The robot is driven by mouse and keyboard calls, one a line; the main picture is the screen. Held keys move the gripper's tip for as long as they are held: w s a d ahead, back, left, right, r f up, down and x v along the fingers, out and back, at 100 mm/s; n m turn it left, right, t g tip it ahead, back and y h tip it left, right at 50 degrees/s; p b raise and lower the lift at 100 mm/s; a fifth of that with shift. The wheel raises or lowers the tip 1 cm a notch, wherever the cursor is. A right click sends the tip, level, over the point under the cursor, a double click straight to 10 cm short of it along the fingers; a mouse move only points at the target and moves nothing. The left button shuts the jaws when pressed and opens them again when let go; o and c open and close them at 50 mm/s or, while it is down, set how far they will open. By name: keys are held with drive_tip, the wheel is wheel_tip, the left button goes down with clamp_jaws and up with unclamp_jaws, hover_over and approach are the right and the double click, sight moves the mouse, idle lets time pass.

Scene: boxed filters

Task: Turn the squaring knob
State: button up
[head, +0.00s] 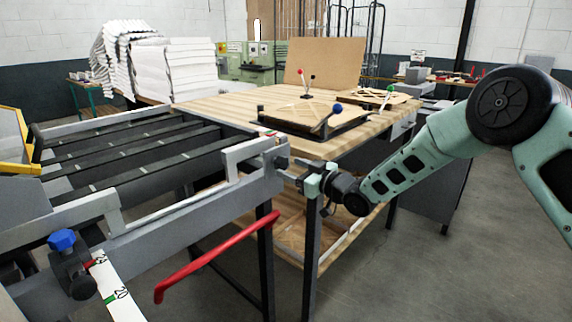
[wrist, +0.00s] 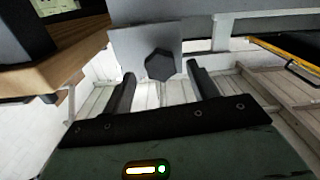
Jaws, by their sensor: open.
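A dark faceted knob (wrist: 159,65), which looks like the squaring knob, sits on a grey plate (wrist: 125,42) at the end of the machine frame. In the head view the knob (head: 282,162) shows small at the frame's right corner. My gripper (wrist: 160,72) is open, with one black finger on each side of the knob's outline in the wrist view. In the head view my gripper (head: 299,178) is just right of and slightly below the knob. The fingers appear short of the knob; I cannot tell whether they touch it.
A grey frame with dark slats (head: 140,150) fills the left. It carries a blue knob (head: 62,240), a numbered scale (head: 118,290) and a red bar (head: 215,255). A wooden workbench (head: 220,104) stands behind my gripper. The floor (head: 470,270) at right is clear.

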sight(279, 162)
drive_tip(key=shift+x, duration=1.5)
drive_tip(key=c, duration=1)
